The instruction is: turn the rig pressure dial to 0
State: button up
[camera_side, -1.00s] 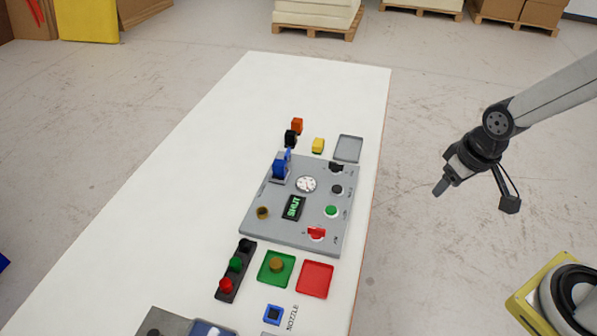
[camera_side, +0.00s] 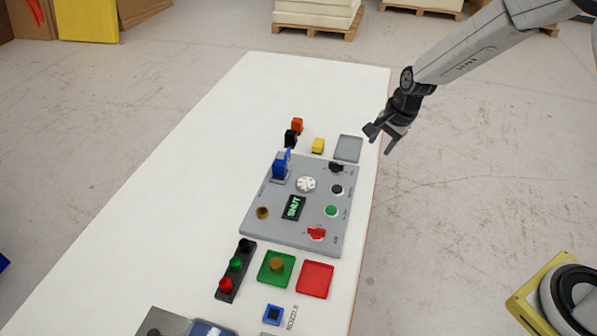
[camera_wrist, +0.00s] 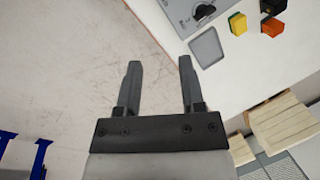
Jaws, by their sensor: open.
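The grey rig panel (camera_side: 277,232) lies on the white table. A black knob (camera_side: 336,167) sits at its upper right corner, and a red knob (camera_side: 316,233) at its lower right. I cannot read which one is the pressure dial or where it points. My gripper (camera_side: 391,146) is open and empty, above the table's right edge, up and right of the black knob. In the wrist view my gripper's fingers (camera_wrist: 160,64) are apart, with the black knob (camera_wrist: 203,11) at the top edge.
A grey tray (camera_side: 348,149) lies between my gripper and the panel. Yellow (camera_side: 318,145), black (camera_side: 290,138) and orange (camera_side: 297,125) blocks stand behind the panel. A blue upright part (camera_side: 280,168) rises at its left. The table's far end is clear.

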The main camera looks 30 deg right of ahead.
jog(key=w+f+m, duration=0.5)
jog(key=w+m, duration=0.1)
jog(key=w, duration=0.1)
jog(key=m+y, duration=0.2)
jog(key=m, duration=0.5)
send_near(338, 164)
jog(key=shift+w+a+f+t, duration=0.2)
jog(key=shift+a+f+t, duration=0.15)
jog(key=shift+f, duration=0.3)
jog(key=shift+x, duration=3.85)
jog(key=shift+f, duration=0.1)
grip_shut()
